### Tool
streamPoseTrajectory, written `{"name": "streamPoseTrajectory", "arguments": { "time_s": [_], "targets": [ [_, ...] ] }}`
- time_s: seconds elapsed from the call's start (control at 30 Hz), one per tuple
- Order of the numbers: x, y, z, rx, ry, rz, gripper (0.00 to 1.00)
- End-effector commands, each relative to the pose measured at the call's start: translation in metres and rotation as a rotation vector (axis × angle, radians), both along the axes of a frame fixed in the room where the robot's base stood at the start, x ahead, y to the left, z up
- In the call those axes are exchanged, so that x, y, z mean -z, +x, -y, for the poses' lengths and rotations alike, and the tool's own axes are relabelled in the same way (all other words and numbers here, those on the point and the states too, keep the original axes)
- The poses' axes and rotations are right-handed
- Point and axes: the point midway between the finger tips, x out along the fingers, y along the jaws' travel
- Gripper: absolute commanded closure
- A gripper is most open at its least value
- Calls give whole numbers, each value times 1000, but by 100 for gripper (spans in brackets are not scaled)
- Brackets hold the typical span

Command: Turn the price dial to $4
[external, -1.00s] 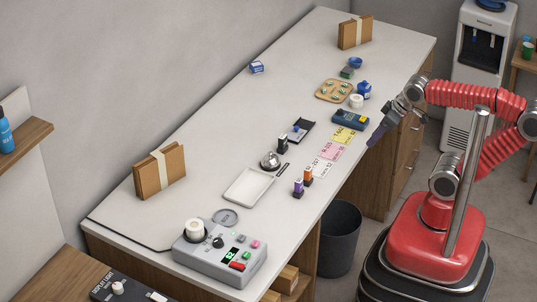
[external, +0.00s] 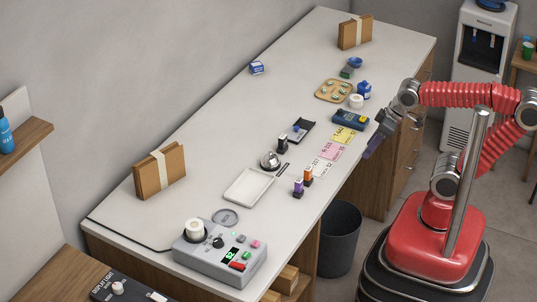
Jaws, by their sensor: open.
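The grey price machine (external: 190,262) stands at the near left end of the counter. A black dial (external: 218,242) is on its top face, beside a small green-lit display (external: 231,254) that seems to read $2. The dial's pointer is too small to read. My gripper (external: 370,151) is open and empty, pointing down just off the counter's right edge. It is far from the dial, toward the back right of it.
A white tray (external: 249,187), a bell (external: 270,160), stamps (external: 298,188) and price cards (external: 322,168) lie between my gripper and the machine. A blue device (external: 350,120) is close to my gripper. A bin (external: 340,240) stands below the counter edge.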

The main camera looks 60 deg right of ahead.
Motion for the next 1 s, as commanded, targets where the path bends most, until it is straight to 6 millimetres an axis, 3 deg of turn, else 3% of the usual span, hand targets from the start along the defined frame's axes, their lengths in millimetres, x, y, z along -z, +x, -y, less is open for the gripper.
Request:
{"name": "streamPoseTrajectory", "arguments": {
  "time_s": [0.1,0.47,0.77,1.0],
  "targets": [
    [16,2,-25,-95,-20,-60,58],
    [54,22,-69,-457,-295,-148,58],
    [74,59,-112,-869,-642,-114,58],
    [85,92,-170,-1247,-959,-23,58]
  ]
}}
